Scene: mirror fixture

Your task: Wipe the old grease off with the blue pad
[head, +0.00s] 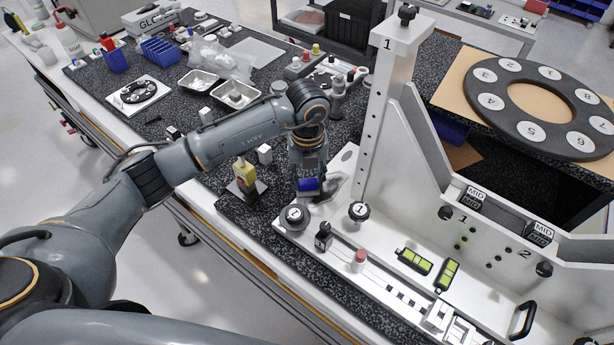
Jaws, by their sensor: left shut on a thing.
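My left gripper (312,188) points down over the left end of the white fixture (345,235), just behind the round black knob marked 1. It is shut on a small blue thing (307,184), which looks like the blue pad. The fingers and wrist hide most of the pad, and I cannot tell whether it touches the surface. A grey, darker patch (334,186) shows on the white plate right beside the gripper. I cannot tell whether it is grease or shadow. My right gripper is not in view.
The tall white post (380,110) stands close right of the gripper. Knobs (295,215), a red-capped peg (359,260) and green levels (414,261) sit on the fixture. A yellow-topped device (245,175) stands left.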

